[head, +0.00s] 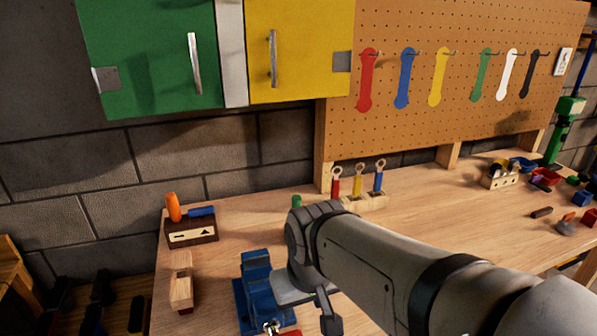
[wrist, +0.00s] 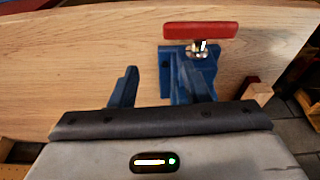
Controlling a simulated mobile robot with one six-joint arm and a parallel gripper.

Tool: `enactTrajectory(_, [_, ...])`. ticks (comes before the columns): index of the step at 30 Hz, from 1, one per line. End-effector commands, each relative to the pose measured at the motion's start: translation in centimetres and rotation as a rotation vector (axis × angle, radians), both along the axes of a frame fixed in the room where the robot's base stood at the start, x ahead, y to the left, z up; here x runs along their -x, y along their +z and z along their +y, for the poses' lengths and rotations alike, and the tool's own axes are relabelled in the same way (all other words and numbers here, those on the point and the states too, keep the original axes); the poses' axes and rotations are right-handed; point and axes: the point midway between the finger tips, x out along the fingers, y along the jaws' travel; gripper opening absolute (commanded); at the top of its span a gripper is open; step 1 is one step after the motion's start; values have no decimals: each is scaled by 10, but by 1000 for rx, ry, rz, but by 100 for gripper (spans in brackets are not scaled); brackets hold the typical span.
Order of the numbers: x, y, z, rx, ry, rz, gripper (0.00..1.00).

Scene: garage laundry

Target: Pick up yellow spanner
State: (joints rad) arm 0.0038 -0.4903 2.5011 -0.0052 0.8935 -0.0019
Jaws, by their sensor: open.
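A yellow spanner shape (head: 438,76) is on the pegboard, between a blue and a green one, by a hook; I cannot tell if it is solid or painted. A yellow-handled tool with a ring end (head: 357,180) stands upright in a wooden block (head: 365,203) on the bench, between a red-handled and a blue-handled one. My gripper (head: 307,303) is low over the bench, in front of the block and apart from both. In the wrist view, my gripper (wrist: 163,84) is open, with no yellow thing in sight.
A blue vise (head: 256,285) with a red handle (wrist: 200,30) stands close beside my gripper. A dark wooden box (head: 191,233) and a light wooden piece (head: 181,285) are at the left. Yellow (head: 298,50) and green cabinets hang above. Several small items lie at right.

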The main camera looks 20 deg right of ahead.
Motion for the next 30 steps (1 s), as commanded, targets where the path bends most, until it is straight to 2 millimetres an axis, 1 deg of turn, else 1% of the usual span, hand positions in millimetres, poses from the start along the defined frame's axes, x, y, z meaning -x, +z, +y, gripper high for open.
enactTrajectory(2, [-11, -1, -6, 10, -17, -24, 47])
enactTrajectory(4, [-30, -3, -20, 32, -33, -73, 47])
enactTrajectory(5, [-41, -4, -27, 43, -49, -101, 47])
enactTrajectory(7, [-74, -5, -50, 79, -90, -188, 47])
enactTrajectory(8, [-90, -6, -62, 95, -108, -232, 47])
enactTrajectory(9, [-111, -6, -79, 117, -131, -294, 47])
enactTrajectory(11, [-144, -6, -105, 149, -158, -393, 47])
enactTrajectory(12, [-164, -6, -123, 168, -170, -460, 47])
enactTrajectory(14, [-192, -6, -149, 192, -183, -558, 47])
enactTrajectory(15, [-209, -6, -168, 207, -190, -623, 47])
enactTrajectory(17, [-232, -7, -190, 203, -184, -718, 47])
enactTrajectory(18, [-245, -8, -205, 204, -178, -780, 47])
enactTrajectory(21, [-270, -12, -243, 196, -158, -932, 47])
enactTrajectory(24, [-285, -19, -273, 164, -127, -1069, 47])
enactTrajectory(27, [-290, -25, -295, 120, -97, -1180, 47])
enactTrajectory(30, [-290, -30, -309, 78, -70, -1258, 47])
